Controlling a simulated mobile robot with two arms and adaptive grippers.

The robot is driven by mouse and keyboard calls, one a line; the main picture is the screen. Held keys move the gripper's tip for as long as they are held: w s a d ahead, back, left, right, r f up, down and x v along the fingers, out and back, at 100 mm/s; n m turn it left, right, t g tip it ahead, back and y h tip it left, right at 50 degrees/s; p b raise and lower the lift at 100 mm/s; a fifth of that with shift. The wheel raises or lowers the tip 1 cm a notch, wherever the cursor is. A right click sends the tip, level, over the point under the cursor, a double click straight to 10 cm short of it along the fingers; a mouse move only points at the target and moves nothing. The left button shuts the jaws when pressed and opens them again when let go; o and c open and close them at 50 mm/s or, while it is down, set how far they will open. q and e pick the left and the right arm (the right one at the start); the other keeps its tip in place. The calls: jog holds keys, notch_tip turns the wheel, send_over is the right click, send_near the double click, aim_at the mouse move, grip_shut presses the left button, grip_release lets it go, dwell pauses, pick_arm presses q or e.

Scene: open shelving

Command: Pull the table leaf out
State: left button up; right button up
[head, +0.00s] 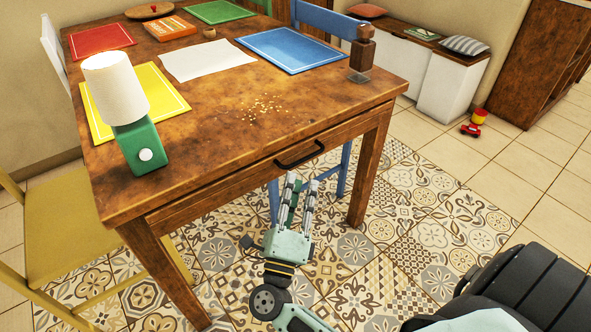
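The wooden table (205,142) fills the upper left of the head view. A wooden panel (230,185) with a dark curved handle (300,156) runs along its near side under the top; it looks flush with the table frame. My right gripper (303,182) is just below the handle, pointing up at it, with its two fingers apart. Nothing shows between the fingers. I cannot tell whether the fingertips touch the handle. My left gripper is not in view.
A lamp with a green base (140,147), colored placemats, a white sheet (204,60) and crumbs (263,107) are on the tabletop. A yellow chair (65,235) stands at the left, a blue chair (345,170) behind the table. Patterned tile floor (400,235) is open at right.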

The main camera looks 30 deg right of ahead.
aim_at(305, 159)
jog(key=x, duration=0.7)
jog(key=shift+w+d+r, duration=0.2)
jog(key=shift+c, duration=0.2)
grip_shut()
